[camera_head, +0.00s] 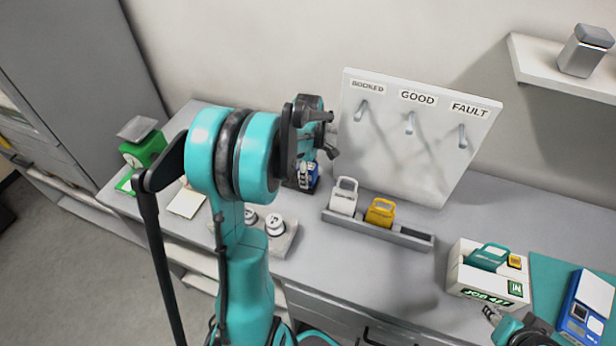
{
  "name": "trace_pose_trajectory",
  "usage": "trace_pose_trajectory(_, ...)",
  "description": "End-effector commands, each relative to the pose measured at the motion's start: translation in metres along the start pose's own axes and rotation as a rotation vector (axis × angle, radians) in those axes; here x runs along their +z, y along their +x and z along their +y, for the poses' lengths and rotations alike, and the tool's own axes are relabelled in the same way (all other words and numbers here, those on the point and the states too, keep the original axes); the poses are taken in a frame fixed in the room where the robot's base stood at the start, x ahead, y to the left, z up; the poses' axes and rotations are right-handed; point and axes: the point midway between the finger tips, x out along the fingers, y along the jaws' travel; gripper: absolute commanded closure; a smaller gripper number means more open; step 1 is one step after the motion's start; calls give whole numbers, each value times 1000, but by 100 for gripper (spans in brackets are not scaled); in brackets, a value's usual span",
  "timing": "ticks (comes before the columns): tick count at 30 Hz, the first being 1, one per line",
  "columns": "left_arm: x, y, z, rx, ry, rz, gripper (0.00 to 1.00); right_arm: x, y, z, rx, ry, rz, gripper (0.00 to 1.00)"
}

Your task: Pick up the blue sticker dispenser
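A small blue and dark object (312,178), which looks like the blue sticker dispenser, is on or just above the table left of the hook board. It is partly hidden by my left wrist and gripper. My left gripper (312,150) is directly over it, close or touching. I cannot tell whether its fingers are around the object, as the arm covers much of them. My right gripper (500,322) shows only in part at the bottom right, in front of the white job box. Its finger state is unclear.
A white board (420,140) with hooks marked BOOKED, GOOD and FAULT stands behind a grey rack (375,228) holding white and yellow tags. A job box (462,275), a blue device (580,312) on a teal mat (545,275), and a green scale (145,150) flank it.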

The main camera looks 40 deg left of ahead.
Motion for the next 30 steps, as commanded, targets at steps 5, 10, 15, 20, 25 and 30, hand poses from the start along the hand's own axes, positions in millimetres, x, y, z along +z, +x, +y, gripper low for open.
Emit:
trace_pose_trajectory(5,0,0,0,0,0,0,92,0,0,0,0,0,0,60)
trace_pose_trajectory(10,0,0,0,0,0,0,92,0,0,0,0,0,0,60)
trace_pose_trajectory(15,0,-17,0,0,0,0,92,-4,-5,0,0,0,0,60)
trace_pose_trajectory(20,0,-51,0,0,0,0,92,-11,-15,0,0,0,0,60)
trace_pose_trajectory(25,0,-83,0,0,0,0,92,-16,-22,0,0,0,0,60)
trace_pose_trajectory(30,0,-99,0,0,0,0,92,-18,-25,0,0,0,0,60)
